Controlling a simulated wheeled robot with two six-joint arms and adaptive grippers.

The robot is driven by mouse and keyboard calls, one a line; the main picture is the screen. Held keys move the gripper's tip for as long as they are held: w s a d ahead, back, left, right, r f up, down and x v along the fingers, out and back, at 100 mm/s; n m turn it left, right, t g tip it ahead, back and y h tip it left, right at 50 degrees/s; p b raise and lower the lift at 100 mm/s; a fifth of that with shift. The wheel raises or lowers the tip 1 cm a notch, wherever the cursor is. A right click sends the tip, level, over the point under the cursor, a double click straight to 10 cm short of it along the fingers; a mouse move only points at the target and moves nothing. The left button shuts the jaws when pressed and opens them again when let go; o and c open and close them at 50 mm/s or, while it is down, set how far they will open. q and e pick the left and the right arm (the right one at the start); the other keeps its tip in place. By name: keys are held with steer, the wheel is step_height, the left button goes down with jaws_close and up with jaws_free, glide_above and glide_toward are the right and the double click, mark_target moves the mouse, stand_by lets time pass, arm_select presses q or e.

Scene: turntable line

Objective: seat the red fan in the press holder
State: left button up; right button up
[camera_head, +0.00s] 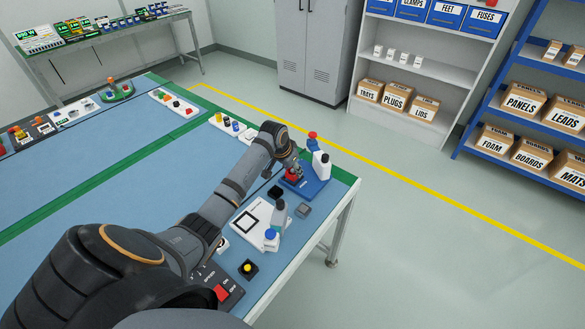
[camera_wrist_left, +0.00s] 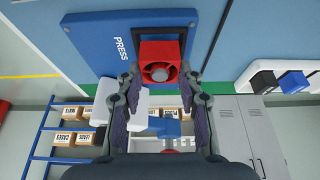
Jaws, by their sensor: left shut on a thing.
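My left gripper (camera_head: 291,170) is at the far right corner of the blue table, over the blue press base (camera_head: 314,187). It is shut on the red fan (camera_head: 293,177), mostly hidden by the gripper in the head view. In the left wrist view the red fan (camera_wrist_left: 160,64) shows between the fingertips (camera_wrist_left: 159,78), with a round grey hub. Beyond it is a dark square-edged part (camera_wrist_left: 163,29) on the blue plate marked PRESS (camera_wrist_left: 92,36), apparently the holder. I cannot tell whether the fan touches it or sits inside. My right gripper is not in view.
A white bottle (camera_head: 321,167) and a blue post with a red top (camera_head: 312,141) stand close beside the gripper. The table's middle is clear.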

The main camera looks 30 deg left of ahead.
arm_select(q)
steer(key=shift+f, duration=0.45)
steer(key=o, duration=1.2)
steer(key=shift+r, duration=0.1)
steer(key=v, duration=1.1)
steer(key=shift+s+r, duration=0.15)
steer(key=shift+r, duration=0.25)
steer(key=shift+d, duration=0.1)
